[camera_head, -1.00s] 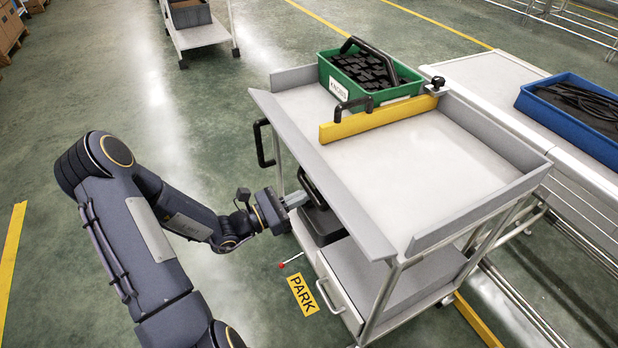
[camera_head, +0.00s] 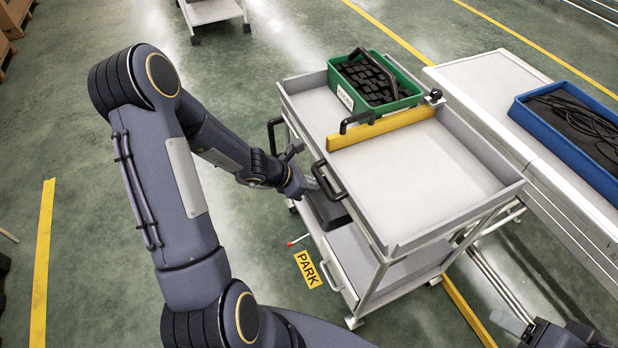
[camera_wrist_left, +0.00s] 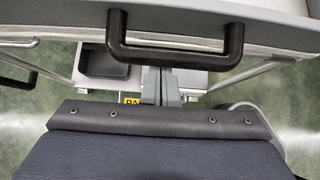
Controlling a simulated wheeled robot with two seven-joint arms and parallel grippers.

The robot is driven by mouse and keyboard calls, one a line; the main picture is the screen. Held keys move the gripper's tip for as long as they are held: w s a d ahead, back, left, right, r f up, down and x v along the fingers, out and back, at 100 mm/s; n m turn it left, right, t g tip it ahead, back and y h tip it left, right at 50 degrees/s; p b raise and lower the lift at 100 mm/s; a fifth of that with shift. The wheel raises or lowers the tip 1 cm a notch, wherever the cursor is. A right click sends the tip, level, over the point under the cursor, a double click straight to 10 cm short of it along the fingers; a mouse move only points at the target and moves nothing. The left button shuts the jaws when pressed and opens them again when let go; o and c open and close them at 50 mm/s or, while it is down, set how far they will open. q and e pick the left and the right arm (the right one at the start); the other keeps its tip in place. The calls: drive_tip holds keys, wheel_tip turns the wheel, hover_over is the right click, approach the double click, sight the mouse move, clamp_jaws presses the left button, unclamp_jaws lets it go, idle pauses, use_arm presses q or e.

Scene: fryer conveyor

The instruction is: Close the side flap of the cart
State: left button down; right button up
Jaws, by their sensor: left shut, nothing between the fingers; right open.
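The cart (camera_head: 430,180) has a grey side flap (camera_head: 362,224) along its left side. The flap stands about upright, level with the other tray walls, with a black handle (camera_head: 328,181) on its outer face. The handle also shows in the left wrist view (camera_wrist_left: 175,52), above my fingers. My left gripper (camera_head: 311,186) is shut and empty, low beside the flap's outer face near the handle. I cannot tell whether it touches the flap. My right gripper (camera_head: 512,323) is open and empty at the bottom right, partly cut off by the frame.
A green bin (camera_head: 345,85) of black parts sits on the cart behind a yellow bar (camera_head: 380,130). A black bin (camera_head: 327,212) is on the lower shelf. A conveyor (camera_head: 490,75) with a blue bin (camera_head: 518,112) stands at right. Floor left of the cart is free.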

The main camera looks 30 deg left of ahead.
use_arm(q)
drive_tip(key=shift+w+d+r+g+p, duration=0.3)
drive_tip(key=shift+w+r+p, duration=0.05)
drive_tip(key=shift+r+p, duration=0.35)
use_arm(e)
drive_tip(key=shift+r, duration=1.1)
use_arm(q)
drive_tip(key=shift+f, duration=0.1)
